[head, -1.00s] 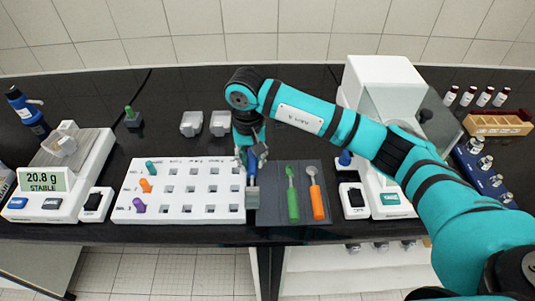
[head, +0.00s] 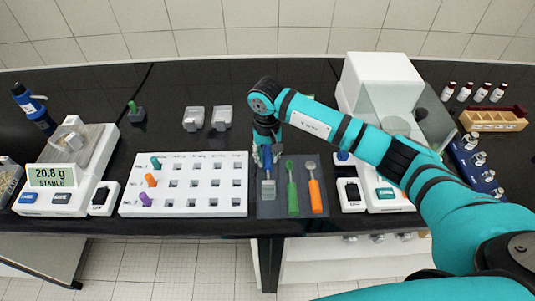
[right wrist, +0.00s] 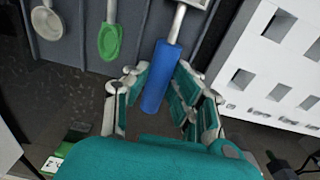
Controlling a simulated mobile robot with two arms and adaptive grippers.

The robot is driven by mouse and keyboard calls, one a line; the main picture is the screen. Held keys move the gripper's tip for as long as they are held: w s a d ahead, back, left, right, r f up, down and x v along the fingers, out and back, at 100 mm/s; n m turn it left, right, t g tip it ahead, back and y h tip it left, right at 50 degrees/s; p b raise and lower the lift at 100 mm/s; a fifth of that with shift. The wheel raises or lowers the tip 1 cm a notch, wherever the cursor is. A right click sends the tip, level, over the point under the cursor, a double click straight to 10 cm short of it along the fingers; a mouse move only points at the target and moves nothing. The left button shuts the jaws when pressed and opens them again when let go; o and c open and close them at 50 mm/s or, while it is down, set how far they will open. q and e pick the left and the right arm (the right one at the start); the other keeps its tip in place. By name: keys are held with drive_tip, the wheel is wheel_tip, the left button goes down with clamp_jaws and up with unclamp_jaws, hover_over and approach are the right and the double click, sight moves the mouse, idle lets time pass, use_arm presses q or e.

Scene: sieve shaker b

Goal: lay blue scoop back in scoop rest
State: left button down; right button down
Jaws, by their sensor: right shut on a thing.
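The blue scoop has a blue handle (right wrist: 158,82) and a grey square bowl (head: 268,188). My right gripper (head: 265,155) is shut on the blue handle, which stands between its fingers in the right wrist view (right wrist: 163,95). The scoop rest is a dark grey tray (head: 280,212). The blue scoop is over its left part, with its bowl toward the front edge. I cannot tell whether it touches the tray. A green scoop (head: 292,195) and an orange scoop (head: 316,196) lie in the rest to the right. My left gripper is not in view.
A white rack (head: 185,208) with several coloured pegs stands close to the left of the rest. A white balance (head: 385,75) stands to the right. Two grey boats (head: 194,118) lie behind the rack. Another balance (head: 55,200) reads 20.8 g at far left.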

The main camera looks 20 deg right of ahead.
sight(267, 158)
drive_tip(key=c, duration=1.1)
unclamp_jaws()
drive_tip(key=shift+f, duration=0.1)
drive_tip(key=shift+r+p, duration=0.25)
drive_tip(key=shift+p, duration=0.1)
drive_tip(key=shift+w+r+b, duration=0.1)
drive_tip(key=shift+r+b, duration=0.2)
drive_tip(key=shift+b, duration=0.1)
drive_tip(key=r+b, duration=0.1)
drive_tip(key=r, duration=0.4)
drive_tip(key=r+b, duration=0.2)
drive_tip(key=r, duration=0.4)
drive_tip(key=shift+s+a+r, duration=0.1)
drive_tip(key=shift+s, duration=0.1)
